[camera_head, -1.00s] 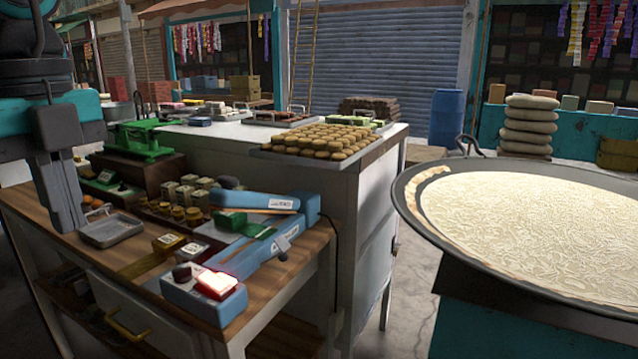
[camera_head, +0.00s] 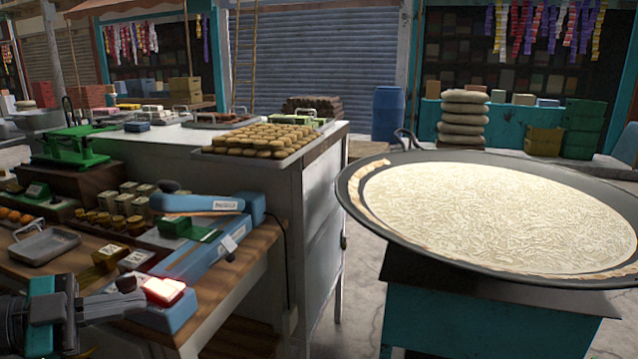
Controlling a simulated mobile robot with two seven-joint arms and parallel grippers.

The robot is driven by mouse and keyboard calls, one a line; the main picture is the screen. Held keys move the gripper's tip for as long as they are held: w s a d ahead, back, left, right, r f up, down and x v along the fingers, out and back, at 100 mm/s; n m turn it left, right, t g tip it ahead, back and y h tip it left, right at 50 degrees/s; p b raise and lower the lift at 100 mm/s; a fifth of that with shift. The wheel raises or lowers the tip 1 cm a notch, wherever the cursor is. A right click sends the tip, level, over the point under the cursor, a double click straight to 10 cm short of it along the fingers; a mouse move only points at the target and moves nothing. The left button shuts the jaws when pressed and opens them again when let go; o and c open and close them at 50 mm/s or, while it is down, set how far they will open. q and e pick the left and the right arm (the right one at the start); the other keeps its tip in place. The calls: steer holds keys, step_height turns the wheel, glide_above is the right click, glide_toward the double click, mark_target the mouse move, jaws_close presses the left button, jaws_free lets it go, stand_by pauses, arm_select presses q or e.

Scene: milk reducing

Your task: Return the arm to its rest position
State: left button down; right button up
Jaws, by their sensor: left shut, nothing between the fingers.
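My left gripper (camera_head: 120,303) shows at the lower left in the head view, low at the front edge of the wooden table (camera_head: 240,262). Its dark fingers point right and are shut with nothing between them. The fingertips overlap the blue device with a lit red-and-white block (camera_head: 163,291) in the picture; I cannot tell whether they touch it. My right gripper is not in view.
A large pan of simmering milk (camera_head: 500,215) stands on a teal stand at the right. A white counter with a tray of round sweets (camera_head: 262,140) is behind the table. A green scale (camera_head: 68,147) and a metal tray (camera_head: 42,246) are at the left. Floor shows between table and pan.

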arm_select(q)
steer(key=s+d+f+n+t+y, duration=0.25)
steer(key=f+n+y, duration=0.35)
steer(key=f, duration=0.6)
steer(key=s+d+f+n+t+y, duration=0.1)
steer(key=s+f+n+t+y, duration=0.25)
steer(key=f+n, duration=0.65)
steer(key=s+d+f+g+y, duration=0.2)
steer(key=s+d+f+g, duration=0.2)
steer(key=f, duration=0.5)
steer(key=s+d, duration=0.2)
steer(key=d, duration=0.1)
steer(key=shift+f, duration=0.25)
